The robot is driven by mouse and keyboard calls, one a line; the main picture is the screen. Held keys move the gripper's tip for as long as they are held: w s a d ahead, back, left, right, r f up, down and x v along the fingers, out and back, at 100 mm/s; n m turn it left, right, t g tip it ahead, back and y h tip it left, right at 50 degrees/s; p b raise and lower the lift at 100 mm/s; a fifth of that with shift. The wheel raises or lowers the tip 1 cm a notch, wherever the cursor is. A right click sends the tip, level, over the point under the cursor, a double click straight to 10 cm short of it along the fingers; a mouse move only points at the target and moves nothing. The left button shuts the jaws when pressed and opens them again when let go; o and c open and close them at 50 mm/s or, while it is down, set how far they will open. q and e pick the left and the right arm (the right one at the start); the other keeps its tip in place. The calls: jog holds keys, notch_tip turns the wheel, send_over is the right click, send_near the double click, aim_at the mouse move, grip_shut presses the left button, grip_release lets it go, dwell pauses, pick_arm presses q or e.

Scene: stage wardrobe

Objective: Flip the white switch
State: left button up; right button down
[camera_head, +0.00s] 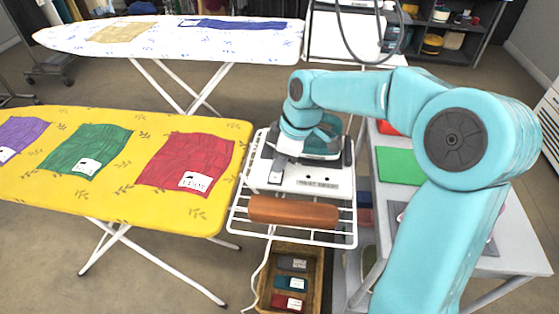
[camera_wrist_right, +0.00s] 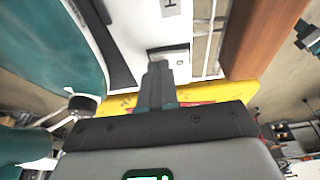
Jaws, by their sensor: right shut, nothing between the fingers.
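The white switch (camera_head: 275,178) looks like a small pale block at the left front of the white steam-iron base (camera_head: 308,181). In the right wrist view the switch (camera_wrist_right: 176,52) is just beyond my fingertips, which partly cover it. My right gripper (camera_head: 278,166) is shut and empty, pointing down over the base at the switch. In the wrist view its closed fingers (camera_wrist_right: 158,68) appear at or very near the switch; I cannot tell whether they touch. Which way the switch is set is not clear. My left gripper is not in view.
A teal iron (camera_head: 322,143) sits on the base beside my gripper. A brown roll (camera_head: 293,211) lies on the wire rack (camera_head: 238,226) in front. A yellow ironing board (camera_head: 120,195) with cloths is left; a grey table (camera_head: 495,262) is right.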

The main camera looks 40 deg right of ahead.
aim_at(277, 177)
jog(key=shift+a+f, duration=0.1)
jog(key=shift+s+a, duration=0.25)
jog(key=shift+s+a+r, duration=0.2)
jog(key=shift+s+a, duration=0.05)
jog(key=shift+a, duration=0.05)
jog(key=shift+w+r+p, duration=0.1)
jog(key=shift+r+p, duration=0.3)
jog(key=shift+r, duration=0.1)
jog(key=r+p, duration=0.3)
jog(key=shift+a+r, duration=0.2)
jog(key=shift+r, duration=0.1)
jog(key=s+a+p+v, duration=0.1)
jog(key=v, duration=0.8)
jog(key=shift+d+r, duration=0.15)
jog(key=shift+d, duration=0.05)
jog(key=shift+s, duration=0.15)
